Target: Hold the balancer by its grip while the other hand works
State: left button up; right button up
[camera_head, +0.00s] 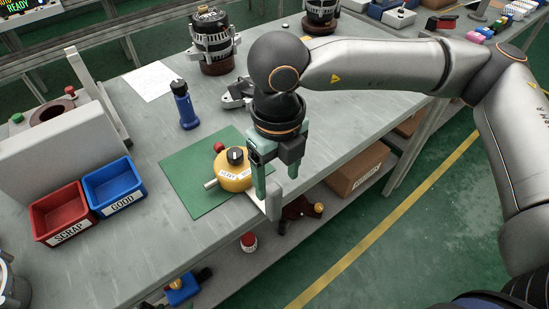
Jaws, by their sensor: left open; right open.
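A yellow round unit with a black knob on top and a white label, apparently the balancer (234,171), sits at the right edge of a green mat (190,171). A short silver stub points left from it, and a small red ball shows just behind it. I cannot make out which part is its grip. My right gripper (276,181) is open, pointing down just right of the yellow unit, above a grey bracket (273,204) at the table edge. One teal finger is close to the unit; I cannot tell if it touches. My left gripper is not in view.
A red bin (41,222) and a blue bin (92,190) stand at left. A blue torch-like tool (185,104) stands behind the mat, and an alternator (212,45) further back. A cardboard box (357,170) is on the lower shelf. The table front left of the mat is clear.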

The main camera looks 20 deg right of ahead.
aim_at(277, 219)
notch_tip(277, 219, down, 10)
jog(key=shift+f+p, duration=0.1)
jog(key=shift+p, duration=0.35)
jog(key=shift+c, duration=0.4)
grip_shut()
dwell(0.8)
